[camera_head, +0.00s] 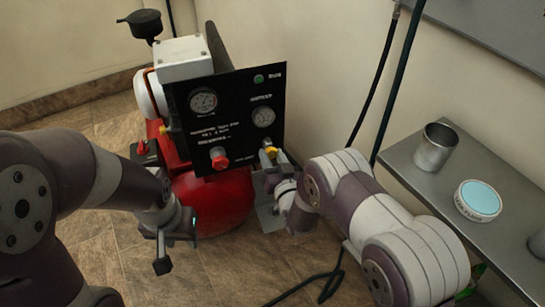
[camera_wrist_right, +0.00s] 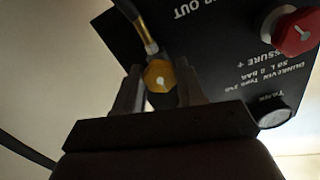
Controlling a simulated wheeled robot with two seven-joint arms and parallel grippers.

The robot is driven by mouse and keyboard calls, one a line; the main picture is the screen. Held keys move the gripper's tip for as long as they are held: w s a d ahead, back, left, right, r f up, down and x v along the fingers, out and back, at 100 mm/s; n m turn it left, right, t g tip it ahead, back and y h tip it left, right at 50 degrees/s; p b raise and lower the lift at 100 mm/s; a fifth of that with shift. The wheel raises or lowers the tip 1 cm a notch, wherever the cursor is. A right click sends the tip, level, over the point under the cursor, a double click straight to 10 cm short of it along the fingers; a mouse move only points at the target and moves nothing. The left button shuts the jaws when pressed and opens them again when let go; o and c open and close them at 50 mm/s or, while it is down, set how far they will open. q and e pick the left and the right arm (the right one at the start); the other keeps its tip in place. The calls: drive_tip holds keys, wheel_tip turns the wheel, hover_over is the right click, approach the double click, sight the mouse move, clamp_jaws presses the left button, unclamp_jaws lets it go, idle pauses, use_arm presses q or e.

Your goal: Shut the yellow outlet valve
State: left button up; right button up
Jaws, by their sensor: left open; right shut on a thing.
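The yellow outlet valve (camera_head: 271,151) sits at the lower right of the black panel (camera_head: 236,140) in the head view. In the right wrist view, its yellow knob (camera_wrist_right: 158,75) lies between the two fingers of my right gripper (camera_wrist_right: 158,90), which is shut on it. A brass fitting and dark hose (camera_wrist_right: 133,18) run up from the knob. In the head view the right wrist partly hides the area below the valve. My left gripper (camera_head: 176,245) is open and empty, hanging low in front of the red tank (camera_head: 220,205), away from the valve.
The panel carries a red knob (camera_head: 219,158) and two gauges. Dark hoses (camera_head: 392,85) hang by the wall. A grey bench (camera_head: 425,180) at right holds a metal cup (camera_head: 435,147) and a blue-topped round tin (camera_head: 478,200). A black cable (camera_head: 325,280) lies on the floor.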

drive_tip(key=shift+s+f, duration=0.1)
idle(0.4)
drive_tip(key=o, duration=1.1)
drive_tip(key=shift+c, duration=0.2)
drive_tip(key=p+v, duration=0.3)
drive_tip(key=v, duration=0.9)
drive_tip(key=shift+s+p, duration=0.3)
drive_tip(key=shift+d, duration=0.1)
